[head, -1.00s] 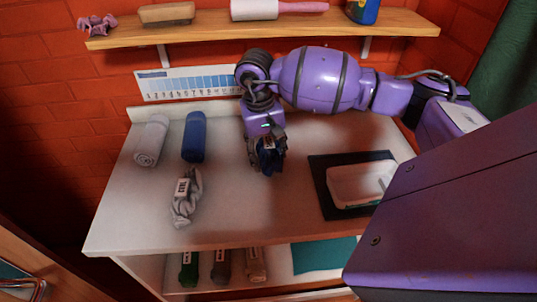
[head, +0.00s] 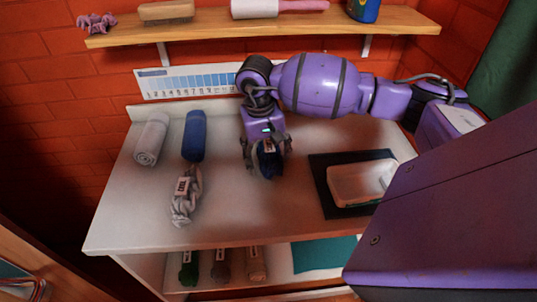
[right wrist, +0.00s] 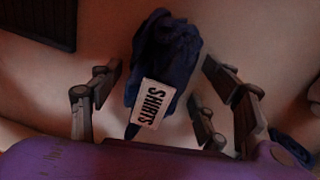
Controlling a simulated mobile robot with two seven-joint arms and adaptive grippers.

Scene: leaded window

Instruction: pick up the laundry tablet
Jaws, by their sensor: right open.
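I cannot make out a laundry tablet in either view. My right gripper (head: 266,160) is over the middle of the white counter. Its fingers are spread on both sides of a dark blue cloth bundle (head: 267,163). In the right wrist view the open fingers of the right gripper (right wrist: 165,105) show gaps to the bundle (right wrist: 165,55), which has a white tag reading SHIRTS. A clear, pale tub (head: 350,187) stands on a dark mat (head: 322,165) to the right; its inside is partly hidden by my arm. My left gripper is not in view.
A grey towel roll (head: 151,140), a blue towel roll (head: 194,137) and a tagged grey twisted cloth (head: 186,205) lie left on the counter (head: 230,225). A wooden shelf (head: 210,33) with a brush and lint roller hangs above. Free counter lies in front of the gripper.

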